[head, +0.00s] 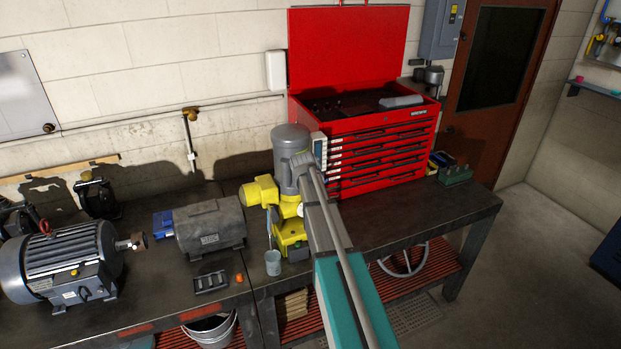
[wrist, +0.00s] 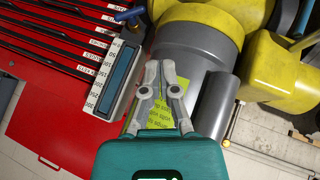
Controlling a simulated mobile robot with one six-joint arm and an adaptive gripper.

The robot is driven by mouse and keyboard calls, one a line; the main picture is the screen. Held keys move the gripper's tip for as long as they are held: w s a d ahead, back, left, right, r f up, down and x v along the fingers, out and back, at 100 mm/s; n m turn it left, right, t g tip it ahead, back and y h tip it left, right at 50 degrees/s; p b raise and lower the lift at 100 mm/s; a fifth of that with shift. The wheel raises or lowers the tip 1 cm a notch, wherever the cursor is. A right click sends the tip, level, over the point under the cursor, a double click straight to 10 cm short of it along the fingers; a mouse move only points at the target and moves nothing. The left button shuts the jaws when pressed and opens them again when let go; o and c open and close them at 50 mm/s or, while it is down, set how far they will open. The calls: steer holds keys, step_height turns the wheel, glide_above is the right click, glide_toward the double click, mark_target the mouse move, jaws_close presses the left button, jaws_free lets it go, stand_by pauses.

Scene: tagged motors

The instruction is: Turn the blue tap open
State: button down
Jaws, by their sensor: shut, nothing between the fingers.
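A small blue handle (wrist: 130,14) shows at the top of the wrist view, between the red chest and the yellow part; I cannot tell if it is the blue tap. In the head view no tap shows clearly; a blue pipe-like piece (head: 605,12) is cut off at the top right. My gripper (wrist: 160,66) is shut and empty. Its fingertips are in front of a grey cylinder (wrist: 192,58) with a yellow label; contact cannot be told. In the head view my arm reaches to the grey and yellow machine (head: 290,145) and the fingers are not clear.
The open red tool chest (head: 375,140) stands right of the machine. Left on the bench (head: 400,212) are a grey motor (head: 210,228) with a blue box and a larger motor (head: 65,262). A small cup (head: 273,262) is in front. The bench's right front is clear.

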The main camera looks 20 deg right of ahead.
stand_by(0.3)
steer(key=c, duration=1)
jaws_free()
steer(key=shift+s+a+f, duration=0.1)
steer(key=shift+s+a, duration=0.05)
steer(key=o, duration=0.4)
steer(key=shift+g+y, duration=0.3)
steer(key=s+a+f+b, duration=0.2)
steer(key=a+f, duration=0.1)
steer(key=shift+s, duration=0.4)
steer(key=shift+o, duration=0.2)
steer(key=s+a+f+g+y+b, duration=0.2)
steer(key=s+a+f+b, duration=0.6)
steer(key=s, duration=0.6)
steer(key=s+a+f+g+y+b, duration=0.1)
steer(key=s+a+f+g+b, duration=0.3)
steer(key=s+a+f+b, duration=0.3)
steer(key=s+a+f, duration=0.3)
steer(key=s+a, duration=0.3)
steer(key=s, duration=0.2)
steer(key=shift+f+m+y+b, duration=0.4)
